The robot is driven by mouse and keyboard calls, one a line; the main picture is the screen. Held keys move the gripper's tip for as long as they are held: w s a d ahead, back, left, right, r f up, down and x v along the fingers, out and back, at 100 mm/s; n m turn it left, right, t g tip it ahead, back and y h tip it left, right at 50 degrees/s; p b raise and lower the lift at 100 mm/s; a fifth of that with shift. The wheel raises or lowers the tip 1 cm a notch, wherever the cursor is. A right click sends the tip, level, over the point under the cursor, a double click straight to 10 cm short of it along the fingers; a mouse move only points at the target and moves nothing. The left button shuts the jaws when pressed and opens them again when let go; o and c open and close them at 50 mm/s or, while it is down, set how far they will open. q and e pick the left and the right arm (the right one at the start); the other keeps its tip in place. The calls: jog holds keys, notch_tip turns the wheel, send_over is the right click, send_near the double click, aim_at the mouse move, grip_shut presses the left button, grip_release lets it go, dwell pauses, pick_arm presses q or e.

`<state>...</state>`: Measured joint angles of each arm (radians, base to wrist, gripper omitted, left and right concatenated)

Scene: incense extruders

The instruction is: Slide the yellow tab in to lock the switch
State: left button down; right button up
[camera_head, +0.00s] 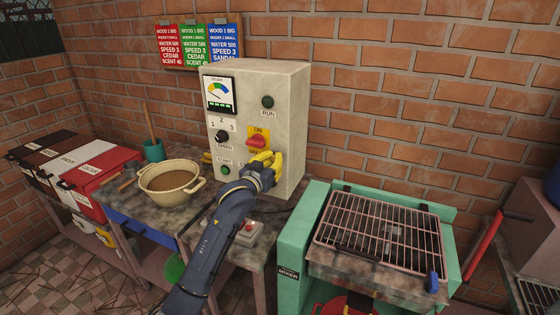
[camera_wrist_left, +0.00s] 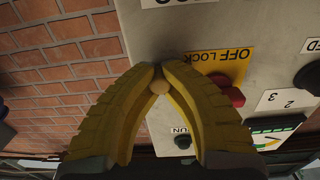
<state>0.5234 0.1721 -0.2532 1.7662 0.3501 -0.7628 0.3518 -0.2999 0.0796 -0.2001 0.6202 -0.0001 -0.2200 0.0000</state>
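A pale control box (camera_head: 285,110) stands on the worktop against the brick wall. Its red switch (camera_head: 257,141) sits on a yellow ON plate; the red part (camera_wrist_left: 228,90) and the yellow plate with OFF LOCK lettering (camera_wrist_left: 222,62) show upside down in the left wrist view. My left gripper (camera_head: 272,158) is at the box front, just below and right of the switch. My right gripper is out of view.
A black speed knob (camera_head: 222,137), a green start button (camera_head: 225,170) and a dark RUN button (camera_head: 268,102) are on the same panel. A bowl (camera_head: 170,192) stands left of my left arm. A green grill (camera_head: 293,232) stands right.

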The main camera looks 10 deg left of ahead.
pick_arm(q)
jog(key=c, duration=1.6)
grip_release()
jog(key=shift+a, duration=0.35)
jog(key=o, duration=0.3)
jog(key=shift+d, duration=0.1)
jog(key=shift+o, duration=0.2)
jog(key=v, duration=1.2)
